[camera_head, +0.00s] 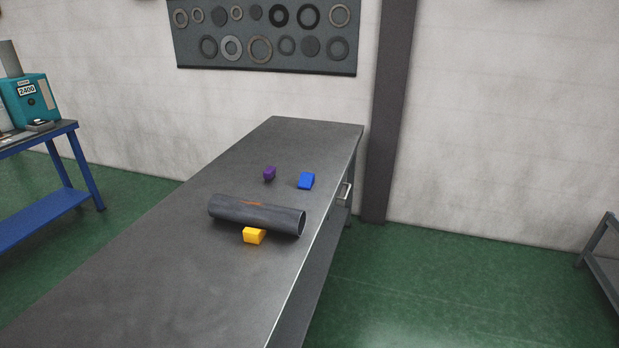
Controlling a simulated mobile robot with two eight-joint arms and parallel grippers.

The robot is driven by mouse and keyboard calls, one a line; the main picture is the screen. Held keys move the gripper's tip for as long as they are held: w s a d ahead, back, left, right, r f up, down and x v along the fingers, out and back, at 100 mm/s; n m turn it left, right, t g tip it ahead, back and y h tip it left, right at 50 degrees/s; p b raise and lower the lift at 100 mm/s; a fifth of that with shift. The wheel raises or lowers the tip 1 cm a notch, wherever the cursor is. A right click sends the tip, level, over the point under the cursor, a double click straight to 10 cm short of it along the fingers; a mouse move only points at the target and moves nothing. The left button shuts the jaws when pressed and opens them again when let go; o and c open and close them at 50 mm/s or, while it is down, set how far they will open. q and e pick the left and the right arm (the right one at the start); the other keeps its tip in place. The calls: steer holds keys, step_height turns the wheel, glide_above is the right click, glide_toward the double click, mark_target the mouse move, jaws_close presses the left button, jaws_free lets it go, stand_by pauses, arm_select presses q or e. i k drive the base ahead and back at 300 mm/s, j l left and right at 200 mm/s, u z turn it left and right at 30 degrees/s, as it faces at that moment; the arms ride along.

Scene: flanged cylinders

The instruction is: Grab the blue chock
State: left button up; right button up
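The blue chock (306,181) lies on the dark metal table (170,270), near its right edge and beyond the pipe. It stands apart from the other objects. A purple chock (269,174) lies to its left. A dark grey cylinder (240,211) with a rusty patch lies on its side across the table. A yellow chock (254,236) sits at the near side of the cylinder, at or close to touching it. Neither of my grippers shows in the head view.
A blue bench (40,208) with a teal machine (28,100) stands at the left. A dark column (388,110) rises behind the table's right side. A grey rack (603,262) stands at the far right. Green floor between is clear.

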mark_target(307, 181)
steer(key=i+l, duration=0.25)
steer(key=i, duration=0.25)
steer(key=i+l, duration=0.25)
steer(key=i, duration=0.3)
steer(key=i+l, duration=0.3)
steer(key=i, duration=0.2)
steer(key=i+l, duration=0.25)
steer(key=i, duration=0.25)
steer(key=i+l, duration=0.25)
steer(key=i, duration=0.3)
steer(key=i+l+u, duration=0.25)
steer(key=i, duration=0.25)
steer(key=i+l+u, duration=0.3)
steer(key=i+l, duration=0.15)
steer(key=u, duration=2.4)
